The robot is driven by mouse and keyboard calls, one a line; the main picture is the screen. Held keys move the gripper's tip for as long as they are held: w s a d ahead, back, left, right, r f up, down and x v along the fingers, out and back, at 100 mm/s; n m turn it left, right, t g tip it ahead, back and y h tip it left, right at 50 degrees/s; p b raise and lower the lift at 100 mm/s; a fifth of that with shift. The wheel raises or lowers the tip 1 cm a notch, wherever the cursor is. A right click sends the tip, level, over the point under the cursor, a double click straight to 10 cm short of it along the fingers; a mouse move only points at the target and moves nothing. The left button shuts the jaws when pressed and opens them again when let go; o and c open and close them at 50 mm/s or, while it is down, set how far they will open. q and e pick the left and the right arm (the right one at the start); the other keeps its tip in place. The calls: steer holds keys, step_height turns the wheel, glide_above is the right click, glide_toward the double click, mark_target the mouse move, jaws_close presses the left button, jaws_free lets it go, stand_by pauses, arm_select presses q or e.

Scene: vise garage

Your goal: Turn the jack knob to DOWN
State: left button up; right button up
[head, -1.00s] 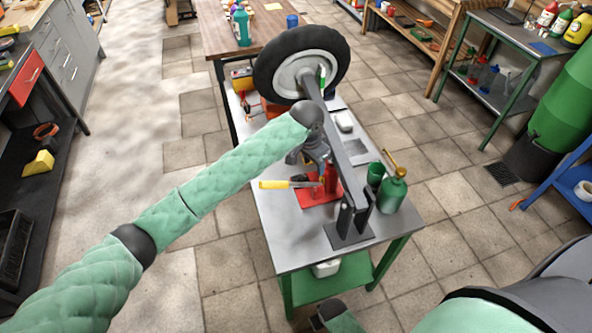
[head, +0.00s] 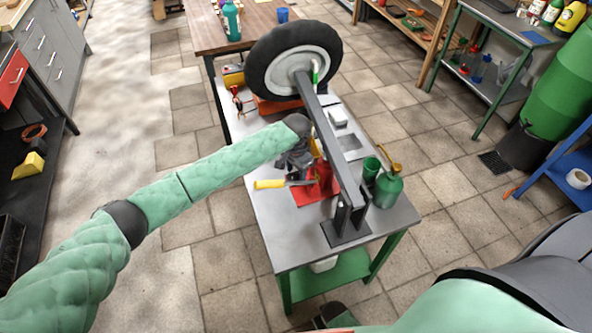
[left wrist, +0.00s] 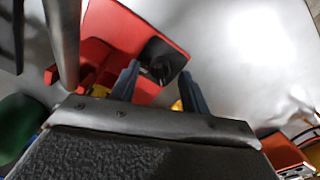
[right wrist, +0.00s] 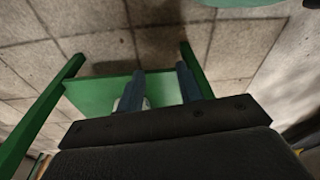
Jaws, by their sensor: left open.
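The red jack (head: 305,196) sits on the metal-topped table, with its yellow handle (head: 270,184) sticking out to the left. In the left wrist view, a black knob (left wrist: 160,62) stands on the jack's red plate (left wrist: 125,35). My left gripper (head: 298,168) is over the jack and hides part of it in the head view. Its open fingers (left wrist: 158,88) point at the knob, which shows between and just beyond their tips; contact cannot be told. My right gripper (right wrist: 162,82) is open and empty, above the green lower shelf. The knob's markings cannot be read.
A long grey lever arm (head: 332,150) with a wheel (head: 292,58) on it rises just right of my left gripper. A green oil can (head: 388,190) and green cup (head: 371,168) stand to its right. The table's front left corner (head: 283,252) is clear.

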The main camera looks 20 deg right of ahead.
arm_select(q)
steer(key=shift+f, duration=0.55)
arm_select(e)
steer(key=shift+s+d+f, duration=0.1)
steer(key=shift+s+f, duration=0.05)
steer(key=shift+f, duration=0.25)
arm_select(q)
steer(key=c, duration=1)
